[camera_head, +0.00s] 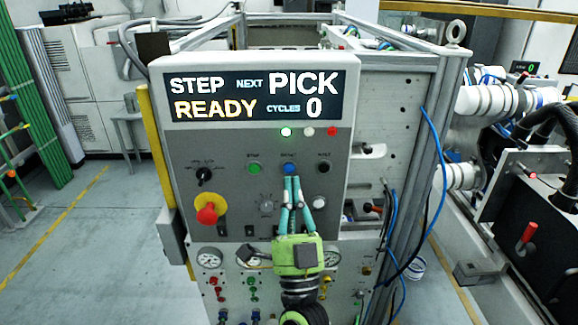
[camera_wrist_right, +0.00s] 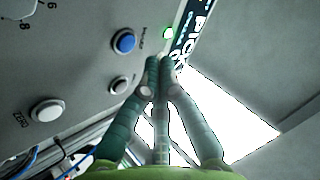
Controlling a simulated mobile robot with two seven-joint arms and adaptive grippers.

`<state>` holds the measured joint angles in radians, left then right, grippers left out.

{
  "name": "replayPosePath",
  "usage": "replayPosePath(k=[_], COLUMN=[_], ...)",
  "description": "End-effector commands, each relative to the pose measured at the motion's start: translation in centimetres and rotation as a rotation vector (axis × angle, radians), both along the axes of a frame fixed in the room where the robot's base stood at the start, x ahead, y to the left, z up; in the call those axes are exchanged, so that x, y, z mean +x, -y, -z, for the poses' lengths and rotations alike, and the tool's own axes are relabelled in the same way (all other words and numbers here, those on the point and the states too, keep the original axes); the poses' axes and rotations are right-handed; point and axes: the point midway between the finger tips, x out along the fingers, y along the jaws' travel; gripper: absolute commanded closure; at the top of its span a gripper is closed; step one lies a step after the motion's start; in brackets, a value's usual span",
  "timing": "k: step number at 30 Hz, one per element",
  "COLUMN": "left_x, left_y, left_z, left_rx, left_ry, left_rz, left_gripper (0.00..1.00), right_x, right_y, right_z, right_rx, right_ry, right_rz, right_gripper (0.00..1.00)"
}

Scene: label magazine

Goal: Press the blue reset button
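The blue reset button (camera_head: 289,168) sits on the grey control panel (camera_head: 222,150), in the row between a green and a black button. It also shows in the right wrist view (camera_wrist_right: 124,42), up and left of my fingertips. My right gripper (camera_head: 292,179) reaches up from below, with its green fingers drawn together and nothing between them. Its tips (camera_wrist_right: 159,62) appear just below the blue button in the head view and beside it in the wrist view. A gap seems to remain, though its depth is hard to judge. My left gripper is in neither view.
Nearby are a green button (camera_head: 254,168), a black button (camera_head: 324,168), a white button (camera_head: 319,202) and a red emergency stop (camera_head: 208,213). The display (camera_head: 255,97) reads STEP READY, NEXT PICK, CYCLES 0. A green lamp (camera_head: 286,132) is lit.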

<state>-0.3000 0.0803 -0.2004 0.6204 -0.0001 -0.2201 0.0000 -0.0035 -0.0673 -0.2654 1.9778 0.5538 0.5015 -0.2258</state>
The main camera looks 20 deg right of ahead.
Motion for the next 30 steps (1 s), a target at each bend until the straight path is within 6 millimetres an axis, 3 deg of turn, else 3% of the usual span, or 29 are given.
replayPosePath(k=[10,30], left_x=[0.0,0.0], left_y=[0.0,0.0], left_z=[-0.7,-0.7], left_rx=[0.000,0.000], left_ry=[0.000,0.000], left_rz=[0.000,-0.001], left_gripper=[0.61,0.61], right_x=[-2.8,-2.9], right_y=[-0.8,-0.8], right_z=[-0.1,0.0], right_rx=[0.001,0.000], right_ry=[0.000,0.001], right_rz=[0.000,0.000], right_gripper=[1.00,1.00])
